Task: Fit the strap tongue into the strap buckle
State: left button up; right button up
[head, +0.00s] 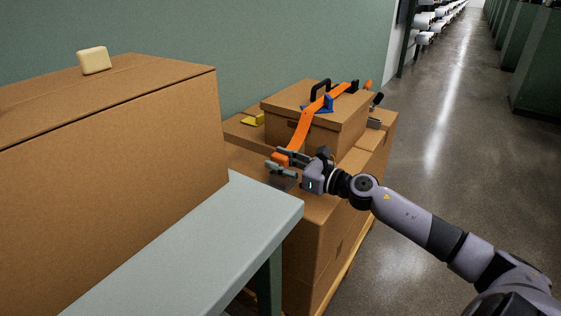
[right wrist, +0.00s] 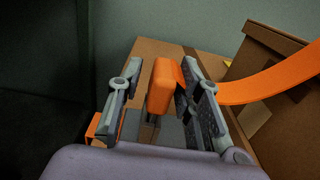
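An orange strap (head: 310,118) runs over the top of a small carton and down its near side. At its lower end is a block-like orange tongue (head: 281,158), which also shows in the right wrist view (right wrist: 163,86). My right gripper (head: 282,163) is at this end. In the right wrist view its fingers stand apart on either side of the tongue, with a clear gap to the left finger and the right finger close to it. A dark grey piece (head: 283,182) lies below the gripper; I cannot tell whether it is the buckle. My left gripper is out of view.
The small carton (head: 345,133) stands on larger stacked cartons (head: 305,235), with a black handle (head: 320,88) and a blue piece (head: 328,104) on top. A grey table (head: 200,240) and a big carton (head: 120,140) fill the left. The right floor is clear.

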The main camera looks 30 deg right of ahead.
jog(key=shift+o, duration=0.5)
jog(key=shift+s+r, duration=0.1)
jog(key=shift+s+d, duration=0.25)
jog(key=shift+s, duration=0.3)
jog(key=v, duration=1)
jog(key=shift+s+d, duration=0.15)
jog(key=shift+s, duration=0.15)
